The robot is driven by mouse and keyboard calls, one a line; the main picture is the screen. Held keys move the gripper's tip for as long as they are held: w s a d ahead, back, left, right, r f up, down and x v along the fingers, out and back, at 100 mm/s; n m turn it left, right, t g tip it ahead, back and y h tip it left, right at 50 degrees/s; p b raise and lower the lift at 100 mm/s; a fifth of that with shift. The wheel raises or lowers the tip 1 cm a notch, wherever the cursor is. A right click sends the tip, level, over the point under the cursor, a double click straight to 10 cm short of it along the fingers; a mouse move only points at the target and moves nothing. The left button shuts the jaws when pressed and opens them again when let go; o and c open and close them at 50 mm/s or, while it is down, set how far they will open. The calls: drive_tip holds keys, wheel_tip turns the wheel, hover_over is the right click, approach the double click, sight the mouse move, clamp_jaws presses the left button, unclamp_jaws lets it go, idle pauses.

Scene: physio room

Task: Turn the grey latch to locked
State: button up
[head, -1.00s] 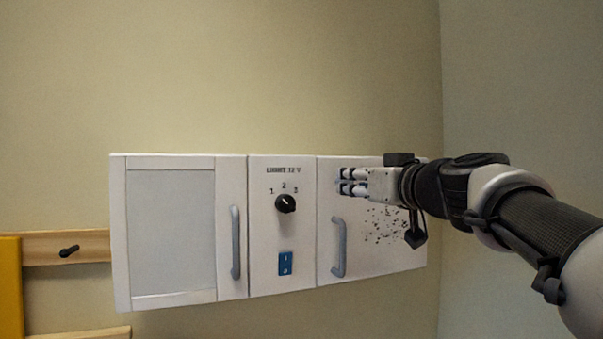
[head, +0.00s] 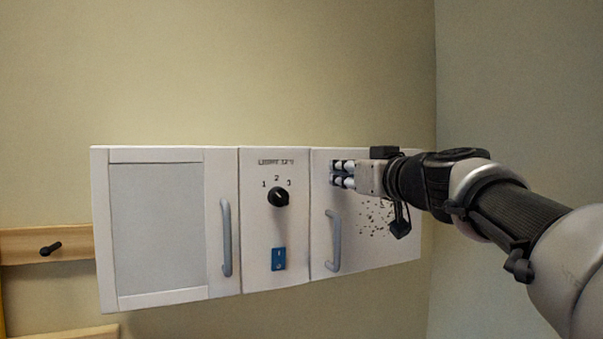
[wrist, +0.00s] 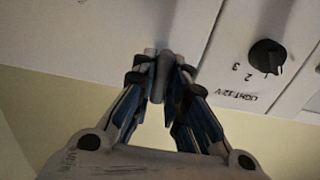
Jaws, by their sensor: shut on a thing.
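The grey latch (wrist: 163,66) shows in the wrist view as a short grey bar near the cabinet's edge. My gripper (wrist: 162,80) is shut on it, with a finger on each side. In the head view my gripper (head: 341,174) is at the upper left of the right cabinet door (head: 385,255), above its handle. There the fingers hide the latch, and I cannot tell its angle from that view.
The white wall cabinet has a black dial (head: 278,197), a blue switch (head: 279,259) and two grey handles, left (head: 226,238) and right (head: 333,241). The right handle is just below my fingers. A wooden rail with a black peg (head: 50,249) is at left.

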drive_tip(key=shift+m, duration=0.4)
clamp_jaws()
drive_tip(key=m+b, duration=0.2)
drive_tip(key=m, duration=0.1)
drive_tip(key=shift+d+m, duration=0.1)
drive_tip(key=shift+m, duration=0.2)
drive_tip(key=m, duration=0.4)
drive_tip(key=shift+m+b, duration=0.3)
drive_tip(key=shift+b, duration=0.05)
drive_tip(key=m, duration=0.4)
drive_tip(key=shift+w+d+m, duration=0.1)
drive_tip(key=shift+m, duration=0.2)
drive_tip(key=m, duration=0.4)
drive_tip(key=shift+f+p, duration=0.15)
drive_tip(key=shift+p, duration=0.2)
drive_tip(key=shift+m, duration=0.3)
drive_tip(key=o, duration=0.7)
unclamp_jaws()
drive_tip(key=shift+f, duration=0.1)
drive_tip(key=shift+c, duration=0.2)
